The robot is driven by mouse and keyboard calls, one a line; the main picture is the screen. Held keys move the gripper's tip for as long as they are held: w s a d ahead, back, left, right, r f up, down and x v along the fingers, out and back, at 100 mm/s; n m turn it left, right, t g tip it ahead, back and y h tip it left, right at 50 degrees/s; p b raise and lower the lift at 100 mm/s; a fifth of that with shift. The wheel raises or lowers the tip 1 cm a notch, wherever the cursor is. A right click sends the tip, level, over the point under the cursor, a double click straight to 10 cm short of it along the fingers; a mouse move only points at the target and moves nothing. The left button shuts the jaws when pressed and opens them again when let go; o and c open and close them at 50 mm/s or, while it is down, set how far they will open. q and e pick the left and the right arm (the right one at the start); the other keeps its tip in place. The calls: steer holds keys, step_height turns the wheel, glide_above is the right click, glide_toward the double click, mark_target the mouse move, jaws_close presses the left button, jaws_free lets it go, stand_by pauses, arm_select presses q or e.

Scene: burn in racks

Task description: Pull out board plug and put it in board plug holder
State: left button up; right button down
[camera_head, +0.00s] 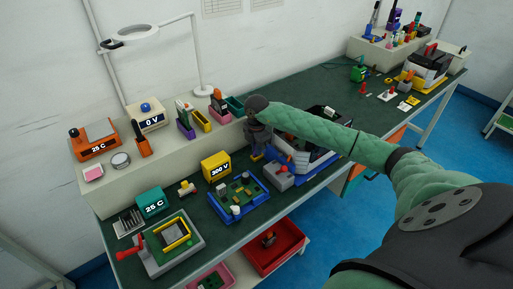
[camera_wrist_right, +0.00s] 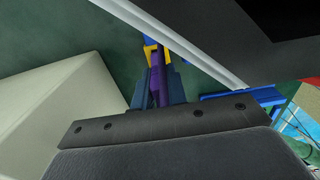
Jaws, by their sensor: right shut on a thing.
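My right gripper (camera_head: 257,148) hangs down at the middle of the bench, between the raised shelf and a blue and white machine (camera_head: 302,153). In the right wrist view my right gripper (camera_wrist_right: 157,90) is shut on a narrow purple piece (camera_wrist_right: 157,75), which may be the board plug. Yellow and blue parts show at the far end of the piece; I cannot tell whether they touch it. A green circuit board (camera_head: 238,191) sits in a blue tray (camera_head: 257,209) to the lower left of the gripper. I cannot single out the board plug holder. My left gripper is not in view.
The cream shelf (camera_head: 108,200) along the wall holds small tools and boxes. A yellow 300 V box (camera_head: 215,166) and a grey box with a red knob (camera_head: 280,177) stand near the blue tray. Clear green bench (camera_head: 322,86) lies farther right.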

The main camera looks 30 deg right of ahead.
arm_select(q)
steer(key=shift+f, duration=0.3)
arm_select(e)
steer(key=shift+f, duration=0.45)
steer(key=c, duration=1.3)
jaws_free()
steer(key=shift+c, duration=0.2)
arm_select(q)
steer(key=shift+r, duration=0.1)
